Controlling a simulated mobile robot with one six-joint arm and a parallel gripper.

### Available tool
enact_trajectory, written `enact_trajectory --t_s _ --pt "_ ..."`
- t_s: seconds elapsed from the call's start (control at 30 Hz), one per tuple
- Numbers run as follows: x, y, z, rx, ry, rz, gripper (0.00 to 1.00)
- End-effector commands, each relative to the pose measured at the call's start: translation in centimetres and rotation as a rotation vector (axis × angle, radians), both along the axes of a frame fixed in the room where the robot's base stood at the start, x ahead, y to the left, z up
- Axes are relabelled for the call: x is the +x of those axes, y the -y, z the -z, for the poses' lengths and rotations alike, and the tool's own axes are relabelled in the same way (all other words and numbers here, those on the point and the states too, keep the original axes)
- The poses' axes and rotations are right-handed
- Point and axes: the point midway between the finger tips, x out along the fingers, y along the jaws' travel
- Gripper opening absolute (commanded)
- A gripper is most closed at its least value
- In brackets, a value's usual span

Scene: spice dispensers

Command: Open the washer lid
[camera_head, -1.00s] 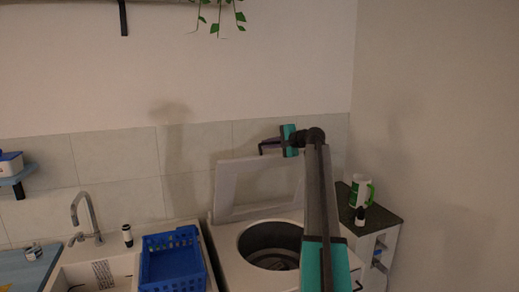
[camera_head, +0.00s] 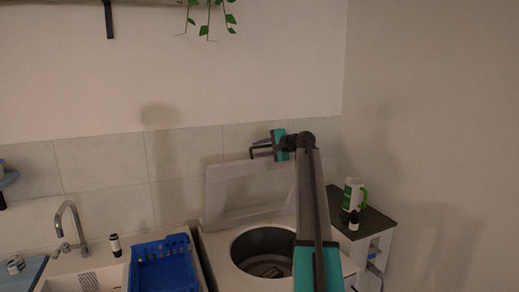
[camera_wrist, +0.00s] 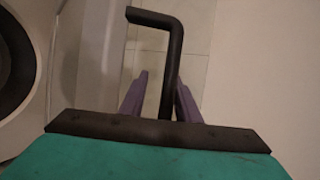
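The washer (camera_head: 215,262) has an open round drum (camera_head: 262,250). Its pale lid (camera_head: 225,196) stands raised, tilted back near the tiled wall. My gripper (camera_head: 262,150) is at the upper right of the lid, around the height of its top edge; contact cannot be told. In the wrist view, the two purple fingers (camera_wrist: 163,82) are apart, with nothing clearly held between them. A black bent bar (camera_wrist: 174,50) extends between and past the fingers. The lid (camera_wrist: 97,60) lies to their left, and part of the drum opening (camera_wrist: 15,65) shows at the far left.
A blue basket (camera_head: 162,262) stands left of the washer, beside the sink faucet (camera_head: 72,225) and a small bottle (camera_head: 115,245).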

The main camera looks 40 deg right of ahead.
Motion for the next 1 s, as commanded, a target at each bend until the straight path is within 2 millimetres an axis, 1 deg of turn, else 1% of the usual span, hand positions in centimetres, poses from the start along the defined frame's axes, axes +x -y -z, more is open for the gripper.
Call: enact_trajectory --t_s 0.27,0.47,0.67,1.0 --pt "-0.1 -0.2 -0.3 0.000 0.004 -0.003 0.30" --pt "-1.3 0.0 -0.7 -0.001 0.004 -0.002 0.30" --pt "-3.8 0.3 -1.4 -0.001 0.005 -0.002 0.30" --pt "-8.9 1.2 -3.0 -0.003 0.004 -0.003 0.30"
